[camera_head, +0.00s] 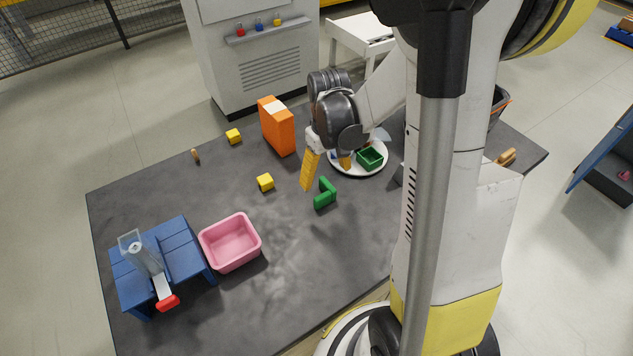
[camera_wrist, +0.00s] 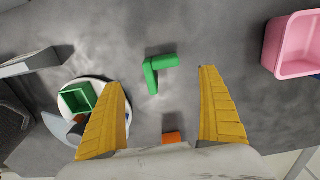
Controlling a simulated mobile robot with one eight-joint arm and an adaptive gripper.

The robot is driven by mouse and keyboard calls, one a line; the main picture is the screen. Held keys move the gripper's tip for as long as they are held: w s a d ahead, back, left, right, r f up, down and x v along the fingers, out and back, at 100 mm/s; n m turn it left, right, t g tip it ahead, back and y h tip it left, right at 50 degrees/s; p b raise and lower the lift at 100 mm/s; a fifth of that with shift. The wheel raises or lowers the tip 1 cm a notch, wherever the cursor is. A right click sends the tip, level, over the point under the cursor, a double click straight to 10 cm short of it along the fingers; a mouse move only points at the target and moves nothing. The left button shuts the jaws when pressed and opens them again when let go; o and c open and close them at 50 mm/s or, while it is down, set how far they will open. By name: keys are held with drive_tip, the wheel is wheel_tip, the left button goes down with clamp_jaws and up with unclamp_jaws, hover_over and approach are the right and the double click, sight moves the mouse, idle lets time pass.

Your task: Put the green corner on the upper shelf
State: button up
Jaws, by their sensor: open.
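The green corner (camera_head: 324,194) is an L-shaped piece on the dark grey table (camera_head: 190,195), near its middle. It also shows in the wrist view (camera_wrist: 152,76), just ahead of and between my fingertips. My gripper (camera_head: 326,180) has two yellow fingers spread wide, with nothing between them; it points down above the table, just behind the corner. Its fingers show in the wrist view (camera_wrist: 163,80) too. A narrow ledge (camera_head: 268,32) on the grey cabinet holds small red, blue and yellow pieces. I cannot tell which surface is the upper shelf.
A white plate (camera_head: 379,171) with a green box (camera_head: 370,158) lies right of my gripper. An orange box (camera_head: 277,126) stands behind. Yellow cubes (camera_head: 265,182) (camera_head: 233,136), a pink bin (camera_head: 231,242) and a blue stand (camera_head: 181,240) are left. A blue-edged unit (camera_head: 605,155) is far right.

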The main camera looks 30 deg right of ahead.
wheel_tip(320, 180, down, 10)
drive_tip(key=b, duration=0.4)
drive_tip(key=shift+a, duration=0.1)
drive_tip(key=shift+r, duration=0.1)
drive_tip(key=c, duration=1)
drive_tip(key=shift+r+p, duration=0.3)
drive_tip(key=shift+r, duration=0.35)
wheel_tip(320, 180, up, 3)
drive_tip(key=shift+p, duration=0.75)
drive_tip(key=s+d+r+p, duration=0.4)
drive_tip(key=s+d+r, duration=0.3)
drive_tip(key=s+d, duration=0.15)
drive_tip(key=b, duration=0.1)
hover_over(324, 193)
drive_tip(key=shift+s+d+f, duration=0.15)
drive_tip(key=shift+s+f, duration=0.3)
drive_tip(key=shift+f, duration=0.2)
drive_tip(key=w+a, duration=0.1)
drive_tip(key=a, duration=0.3)
drive_tip(key=w+a, duration=0.2)
drive_tip(key=a, duration=0.2)
drive_tip(key=w+a+b, duration=0.1)
drive_tip(key=a, duration=0.3)
drive_tip(key=shift+w+a+f, duration=0.3)
drive_tip(key=shift+a+f, duration=0.05)
drive_tip(key=shift+f, duration=0.05)
